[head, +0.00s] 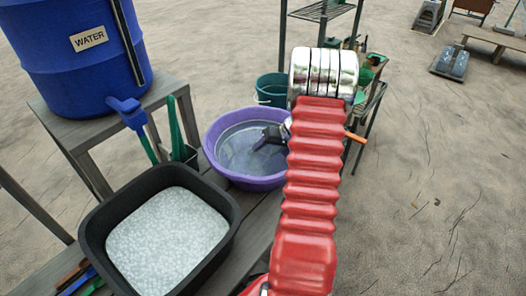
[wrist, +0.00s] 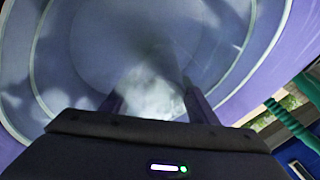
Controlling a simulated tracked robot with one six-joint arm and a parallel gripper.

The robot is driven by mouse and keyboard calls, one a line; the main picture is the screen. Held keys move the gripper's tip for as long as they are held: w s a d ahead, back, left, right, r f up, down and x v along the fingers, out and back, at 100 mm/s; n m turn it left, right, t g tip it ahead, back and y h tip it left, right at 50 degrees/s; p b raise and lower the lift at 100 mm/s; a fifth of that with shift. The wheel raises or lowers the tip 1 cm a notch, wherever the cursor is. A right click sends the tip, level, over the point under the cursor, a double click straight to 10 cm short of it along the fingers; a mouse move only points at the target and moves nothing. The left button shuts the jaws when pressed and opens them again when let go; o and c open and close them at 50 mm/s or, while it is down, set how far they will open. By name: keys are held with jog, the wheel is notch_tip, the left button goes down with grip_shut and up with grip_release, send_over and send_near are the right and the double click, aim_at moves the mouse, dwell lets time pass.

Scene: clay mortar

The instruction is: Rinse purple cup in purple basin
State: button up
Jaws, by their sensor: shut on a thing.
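The purple basin (head: 250,183) sits on the bench left of my red arm and holds water. My gripper (head: 262,141) reaches into it from the right, its tips low over or in the water. In the wrist view the basin's pale purple wall (wrist: 300,35) curves around the picture. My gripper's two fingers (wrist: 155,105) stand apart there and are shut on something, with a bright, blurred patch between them. I take the held thing for the purple cup, but its outline does not stand out from the basin. In the head view my arm hides part of the basin's right side.
A black tub (head: 88,222) full of pale grains stands in front of the basin. A blue water barrel (head: 80,65) with a spigot (head: 128,112) stands at upper left. Green-handled tools (head: 176,130) stand left of the basin. A teal bucket (head: 271,90) sits behind it. Sandy ground at right is mostly open.

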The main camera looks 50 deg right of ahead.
jog(key=shift+r, duration=0.2)
dwell(0.4)
jog(key=shift+w+a, duration=0.4)
jog(key=shift+a, duration=0.1)
jog(key=shift+d, duration=0.1)
jog(key=shift+s+d, duration=0.85)
jog(key=shift+d, duration=0.05)
jog(key=shift+w+a, duration=0.1)
jog(key=shift+w+a, duration=0.75)
jog(key=shift+a, duration=0.15)
jog(key=shift+d, duration=0.1)
